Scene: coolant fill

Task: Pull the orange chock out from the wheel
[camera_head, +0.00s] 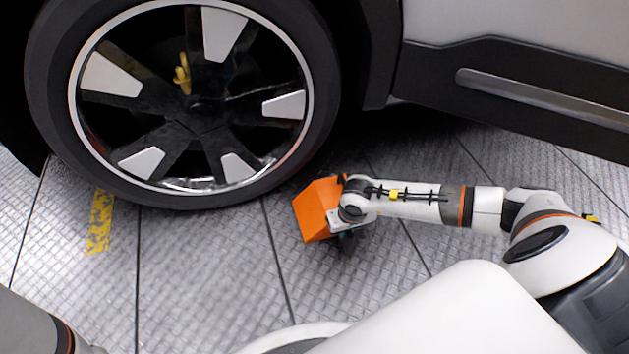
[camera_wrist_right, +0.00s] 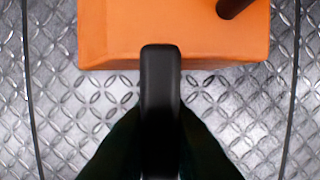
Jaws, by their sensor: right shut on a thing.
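The orange chock (camera_head: 317,210) is a wedge-like block on the floor at the lower right of the wheel (camera_head: 205,110). A narrow strip of floor seems to show between it and the tire; I cannot tell the exact gap. My right gripper (camera_head: 345,236) is at the chock's right side, shut on it; its fingers are mostly hidden by the wrist. In the right wrist view the chock (camera_wrist_right: 175,35) fills the top, with a dark rod on it. A black finger (camera_wrist_right: 160,100) reaches up to the chock's near edge. My left gripper is out of view.
The car's dark sill (camera_head: 500,85) and light door panel hang above my right arm, at the upper right. The patterned metal floor (camera_head: 215,265) is clear in front of the wheel. A yellow floor marking (camera_head: 101,220) lies left of it.

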